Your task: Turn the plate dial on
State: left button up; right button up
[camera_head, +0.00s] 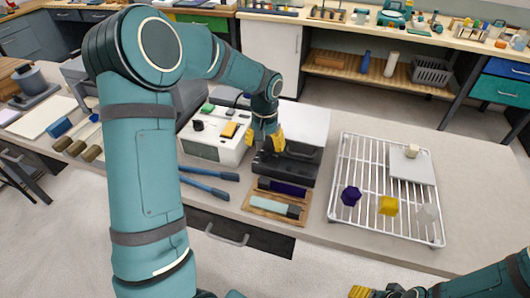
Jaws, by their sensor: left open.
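My left gripper (268,141), with yellow fingertips, is open and points down at the black device (292,170) on the bench. Its fingers are small in the picture, and I cannot tell whether they touch the device. A white box (213,150) with a dark knob (198,125), a green part and a yellow part on top stands just left of it. I cannot tell which part is the plate dial; its on or off state does not show.
A white wire rack (335,190) on the right bears a pale plate (424,174) and purple, yellow and clear pieces. A wooden tray (252,207) lies at the front edge. Blue-handled tools (207,185) lie left of it. The bench right of the rack is clear.

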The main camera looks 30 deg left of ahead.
aim_at(265, 151)
pick_arm(q)
jog(key=shift+f, duration=1.5)
grip_shut()
jog(key=shift+m, duration=0.7)
grip_release()
jog(key=shift+r, duration=0.1)
notch_tip(265, 151, up, 12)
